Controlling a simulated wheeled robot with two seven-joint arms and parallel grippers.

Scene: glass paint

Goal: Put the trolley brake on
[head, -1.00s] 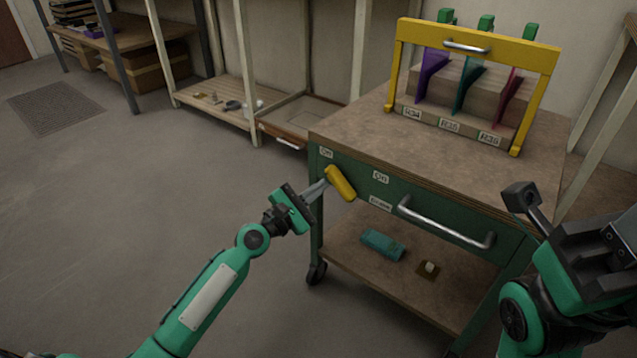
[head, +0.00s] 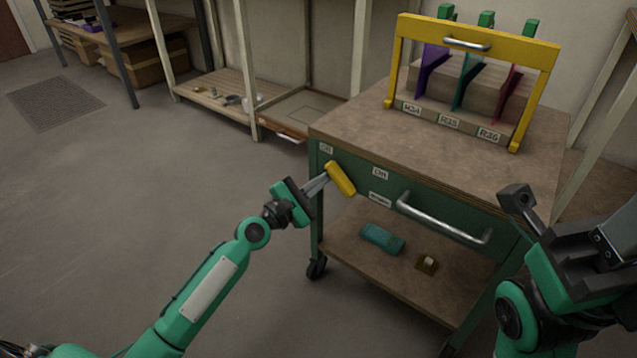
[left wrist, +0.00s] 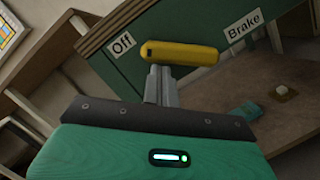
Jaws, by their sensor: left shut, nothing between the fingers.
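The trolley (head: 420,225) is green with a brown top and dark castors. On its front, at the left, is a yellow brake lever (head: 341,179), slanted with its upper end just below the "Off" label (head: 326,149). The "On" label (head: 380,174) is to its right, above the "Brake" label (head: 380,199). My left gripper (head: 320,182) is shut and empty, its fingertips at the lever's left side. In the left wrist view the fingers (left wrist: 160,85) end at the yellow lever (left wrist: 180,53); whether they touch it I cannot tell. My right gripper's fingers cannot be made out.
A silver drawer handle (head: 445,218) sticks out right of the lever. A yellow-framed rack (head: 402,62) stands on the trolley top. A teal item (head: 382,238) and a small brown item (head: 427,263) lie on the lower shelf.

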